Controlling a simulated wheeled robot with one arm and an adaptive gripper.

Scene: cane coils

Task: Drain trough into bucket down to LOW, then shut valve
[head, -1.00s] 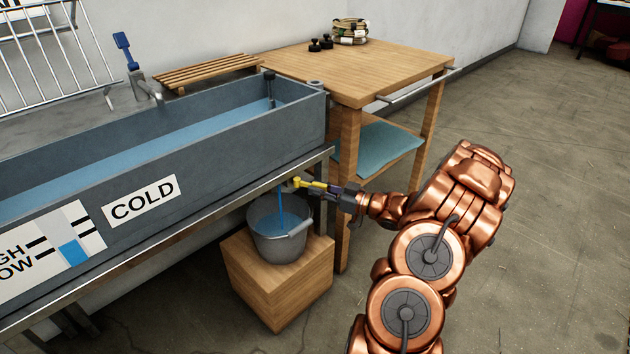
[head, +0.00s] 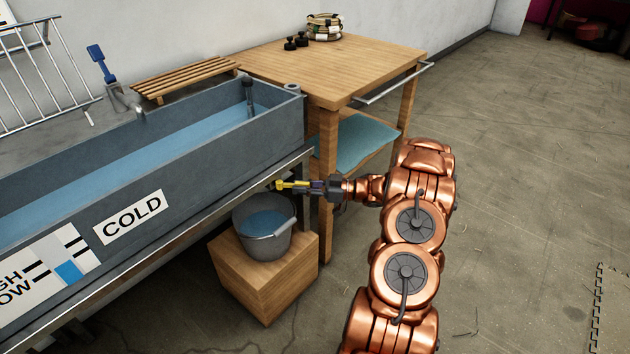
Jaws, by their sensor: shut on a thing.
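The grey trough (head: 180,187) holds blue water and carries a COLD label (head: 130,217). On its level gauge (head: 62,255), the blue column's top is about at the lower pair of black marks, beside the partly cut-off LOW label. My gripper (head: 308,187) is shut on the yellow valve handle (head: 288,185) under the trough's right end. The valve body is mostly hidden. The grey bucket (head: 264,242) stands upright below the valve, with blue water in it. No stream shows between valve and bucket.
The bucket stands on a wooden block (head: 262,280). A wooden table (head: 335,70) with a metal rail (head: 392,84) and a lower shelf with teal cloth (head: 355,143) is beside the trough. A wooden slatted rack (head: 185,79) lies behind. The floor at right is open.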

